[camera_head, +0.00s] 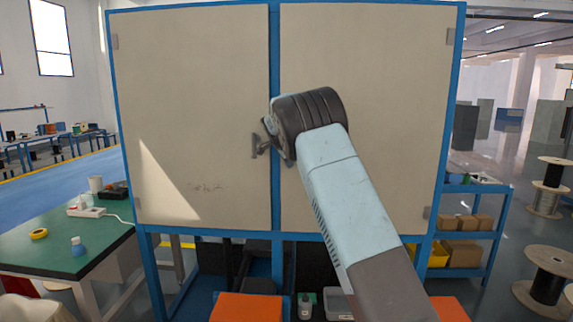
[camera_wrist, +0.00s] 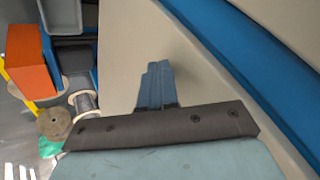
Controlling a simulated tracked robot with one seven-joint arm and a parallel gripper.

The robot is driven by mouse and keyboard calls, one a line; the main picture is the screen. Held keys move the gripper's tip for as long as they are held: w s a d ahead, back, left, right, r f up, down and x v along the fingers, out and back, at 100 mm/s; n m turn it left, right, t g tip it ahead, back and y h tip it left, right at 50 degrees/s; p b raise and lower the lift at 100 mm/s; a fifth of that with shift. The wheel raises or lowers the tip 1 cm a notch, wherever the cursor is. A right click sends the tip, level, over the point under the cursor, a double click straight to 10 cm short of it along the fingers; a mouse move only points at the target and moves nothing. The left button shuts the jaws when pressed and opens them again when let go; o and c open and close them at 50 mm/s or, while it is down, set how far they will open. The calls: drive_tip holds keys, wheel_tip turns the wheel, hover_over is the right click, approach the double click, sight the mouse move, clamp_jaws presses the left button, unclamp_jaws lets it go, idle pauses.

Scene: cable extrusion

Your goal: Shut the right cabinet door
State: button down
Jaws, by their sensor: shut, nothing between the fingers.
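The right cabinet door (camera_head: 390,110) is a flat beige panel in a blue frame. In the head view it looks flush, or nearly flush, with the frame; any small gap at its inner edge is hard to judge. The left door (camera_head: 190,100) also looks flush. A dark handle (camera_head: 255,146) shows by the middle post, left of my wrist.
A green table (camera_head: 70,245) with small items stands at the left. A blue shelf (camera_head: 475,235) with boxes and several cable reels (camera_head: 548,275) are at the right. Orange boxes (camera_head: 245,307) sit below the cabinet; one also shows in the wrist view (camera_wrist: 30,65).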

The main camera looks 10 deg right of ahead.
drive_tip(key=s+a+f+v, duration=0.1)
drive_tip(key=a+f+v, duration=0.1)
drive_tip(key=v, duration=1)
drive_tip(key=s+d+r+n+y, duration=0.15)
drive_tip(key=s+d, duration=0.25)
drive_tip(key=s, duration=0.6)
drive_tip(key=s+d+r+n+y, duration=0.1)
drive_tip(key=s+d+r+n, duration=0.2)
drive_tip(key=s, duration=0.6)
drive_tip(key=s+d+r+n+y, duration=0.1)
drive_tip(key=s+d+r+n, duration=0.2)
drive_tip(key=s, duration=0.7)
drive_tip(key=s+f+n, duration=0.2)
drive_tip(key=s+f, duration=0.1)
drive_tip(key=s, duration=0.6)
drive_tip(key=s+f+n, duration=0.3)
drive_tip(key=s+f, duration=0.1)
drive_tip(key=s, duration=0.6)
drive_tip(key=s+f+n, duration=0.3)
drive_tip(key=s+f, duration=0.1)
drive_tip(key=s, duration=0.6)
drive_tip(key=shift+s+f+g, duration=0.15)
drive_tip(key=shift+f+g, duration=0.05)
drive_tip(key=shift+g, duration=0.1)
drive_tip(key=shift+a+y, duration=0.15)
drive_tip(key=shift+y, duration=0.1)
